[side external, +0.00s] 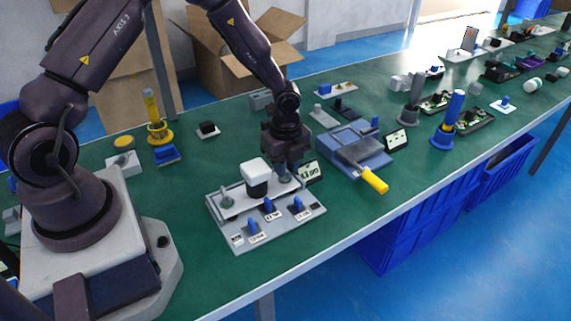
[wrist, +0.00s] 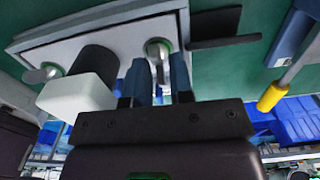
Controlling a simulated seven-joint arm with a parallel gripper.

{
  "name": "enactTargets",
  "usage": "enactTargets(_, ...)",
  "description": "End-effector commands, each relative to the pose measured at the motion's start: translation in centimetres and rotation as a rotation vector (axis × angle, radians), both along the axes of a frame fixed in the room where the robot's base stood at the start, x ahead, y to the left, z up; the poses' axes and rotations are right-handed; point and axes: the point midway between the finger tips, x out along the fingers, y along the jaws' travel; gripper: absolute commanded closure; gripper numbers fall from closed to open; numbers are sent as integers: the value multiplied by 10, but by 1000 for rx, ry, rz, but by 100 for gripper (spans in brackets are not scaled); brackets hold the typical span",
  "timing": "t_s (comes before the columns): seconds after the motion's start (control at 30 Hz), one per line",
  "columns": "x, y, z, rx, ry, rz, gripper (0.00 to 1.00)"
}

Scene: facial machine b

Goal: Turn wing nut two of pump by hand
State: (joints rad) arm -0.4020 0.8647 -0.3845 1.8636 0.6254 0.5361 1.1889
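The pump (side external: 268,222) is a grey base plate with a white-capped black cylinder (side external: 257,178) standing on its pale bar. A metal wing nut (side external: 226,201) is at the bar's left end, and it also shows in the wrist view (wrist: 44,73). The other wing nut (wrist: 158,48) is at the right end, mostly hidden by my gripper in the side view. I cannot read which is number two. My gripper (side external: 287,174) points down over the right end. In the wrist view its two blue fingers (wrist: 160,66) are apart, with the right wing nut seen between their tips; contact is unclear.
Blue knobs (side external: 268,206) line the pump's front. Beyond lies a blue-grey device with a yellow handle (side external: 375,180). The green table (side external: 310,250) is clear toward its front edge.

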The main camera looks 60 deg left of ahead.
Motion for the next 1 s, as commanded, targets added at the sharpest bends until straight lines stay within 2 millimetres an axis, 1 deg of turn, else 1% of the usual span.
enactTargets(0.13,-1,0,4,0,2,1,79)
enactTargets(0.27,0,1,22,1,0,4,79)
enactTargets(0.5,1,0,77,2,-5,3,79)
enactTargets(0.6,1,-1,97,2,-4,2,79)
enactTargets(0.7,0,-1,112,2,-4,2,79)
enactTargets(0.83,0,-2,125,1,-2,0,79)
enactTargets(1.0,0,-2,130,0,0,-1,79)
